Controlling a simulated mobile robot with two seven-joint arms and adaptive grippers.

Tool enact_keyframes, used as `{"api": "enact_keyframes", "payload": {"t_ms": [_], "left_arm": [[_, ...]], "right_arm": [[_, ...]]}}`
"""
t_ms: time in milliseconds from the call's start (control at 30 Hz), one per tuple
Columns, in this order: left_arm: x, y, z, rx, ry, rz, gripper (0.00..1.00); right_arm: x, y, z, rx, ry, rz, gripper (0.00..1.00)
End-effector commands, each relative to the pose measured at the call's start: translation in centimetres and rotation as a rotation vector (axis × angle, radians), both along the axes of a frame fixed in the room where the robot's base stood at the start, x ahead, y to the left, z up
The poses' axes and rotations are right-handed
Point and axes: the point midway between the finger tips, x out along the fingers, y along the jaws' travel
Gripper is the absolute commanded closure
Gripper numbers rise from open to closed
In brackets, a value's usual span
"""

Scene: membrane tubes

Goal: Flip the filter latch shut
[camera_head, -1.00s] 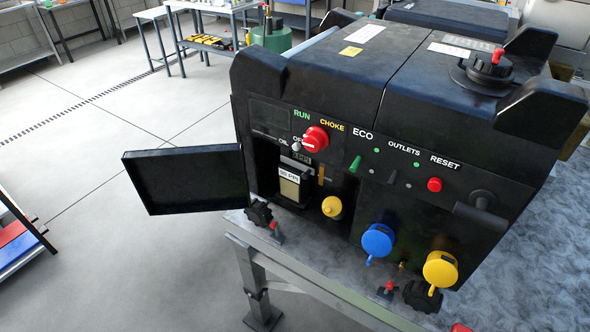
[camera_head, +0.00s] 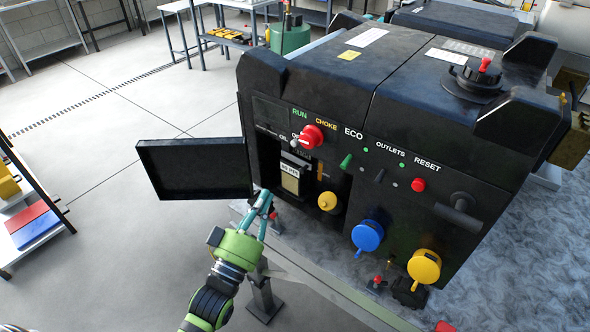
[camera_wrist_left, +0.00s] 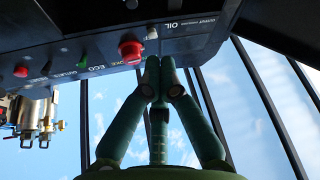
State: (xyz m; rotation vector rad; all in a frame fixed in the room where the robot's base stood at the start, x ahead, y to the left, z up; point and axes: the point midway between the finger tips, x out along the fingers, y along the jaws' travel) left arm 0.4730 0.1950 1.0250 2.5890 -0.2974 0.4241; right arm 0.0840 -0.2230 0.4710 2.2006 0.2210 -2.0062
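The black generator (camera_head: 400,110) stands on a bench with its square black door (camera_head: 195,169) swung open to the left. In the opening sits a pale filter unit (camera_head: 290,182) with a white label. A small grey metal piece (camera_head: 296,159) at its top may be the filter latch; it is too small to tell its position. My left gripper (camera_head: 267,198) is below and left of the filter, in front of the door's lower right corner, apart from the filter. In the left wrist view the fingertips (camera_wrist_left: 160,68) meet with nothing between them. My right gripper is not in view.
A red knob (camera_head: 311,136) is above the opening, and a yellow cap (camera_head: 327,201) is right of the filter. Blue (camera_head: 367,236) and yellow (camera_head: 424,266) outlet covers stick out lower right. The floor left of the door is free.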

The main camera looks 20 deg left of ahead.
Motion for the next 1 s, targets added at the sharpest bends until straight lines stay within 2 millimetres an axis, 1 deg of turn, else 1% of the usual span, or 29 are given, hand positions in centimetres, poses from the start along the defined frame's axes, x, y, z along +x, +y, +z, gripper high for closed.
{"api": "enact_keyframes", "payload": {"t_ms": [33,100,433,567,667,1000], "left_arm": [[-0.2,0.0,1.0,-0.007,-0.022,-0.003,1.00],[-0.3,0.0,1.7,-0.014,-0.037,-0.006,1.00],[-0.3,0.0,1.8,-0.014,-0.041,-0.007,1.00],[0.4,-0.1,2.2,-0.014,-0.041,-0.007,1.00],[1.8,-0.3,3.0,-0.014,-0.043,-0.007,1.00],[8.4,-1.3,5.9,-0.015,-0.042,-0.007,1.00]], "right_arm": [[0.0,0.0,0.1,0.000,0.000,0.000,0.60],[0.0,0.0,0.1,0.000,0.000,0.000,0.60],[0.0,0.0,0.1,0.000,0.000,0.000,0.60],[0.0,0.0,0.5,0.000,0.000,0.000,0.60],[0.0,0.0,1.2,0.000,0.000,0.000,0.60],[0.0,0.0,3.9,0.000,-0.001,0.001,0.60]]}}
